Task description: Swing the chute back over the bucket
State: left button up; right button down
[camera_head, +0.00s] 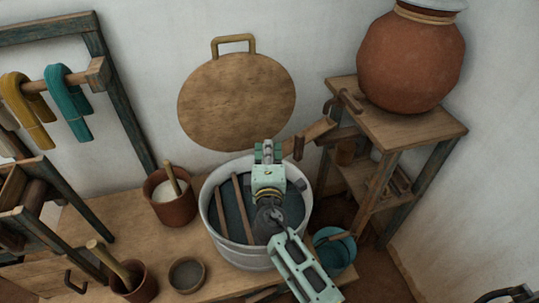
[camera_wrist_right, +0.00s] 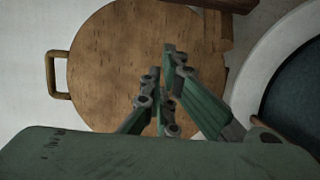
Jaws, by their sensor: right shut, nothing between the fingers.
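The wooden chute (camera_head: 318,130) juts out from the stand at the right, below the clay pot. Its lower end, with a dark upright peg (camera_head: 299,147), points left toward the rim of the big tub. A teal bucket (camera_head: 337,253) stands right of the tub, away from under the chute's end. My right gripper (camera_head: 267,150) is over the far side of the tub, left of the chute's end and apart from it. In the wrist view its green fingers (camera_wrist_right: 172,52) are shut and empty, in front of the round lid. My left gripper is out of view.
The pale tub (camera_head: 240,258) holds dark liquid, with two sticks across it. A round wooden lid (camera_head: 230,105) leans on the wall. A clay pot (camera_head: 410,60) stands on the stand (camera_head: 400,125). Small pots, one with white contents (camera_head: 172,200), stand left of the tub.

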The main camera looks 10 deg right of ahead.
jog(key=d, duration=0.1)
jog(key=w+d+p, duration=0.1)
jog(key=d, duration=0.1)
jog(key=d+p, duration=0.1)
jog(key=shift+w+d, duration=0.15)
jog(key=shift+w, duration=0.25)
jog(key=shift+s, duration=0.1)
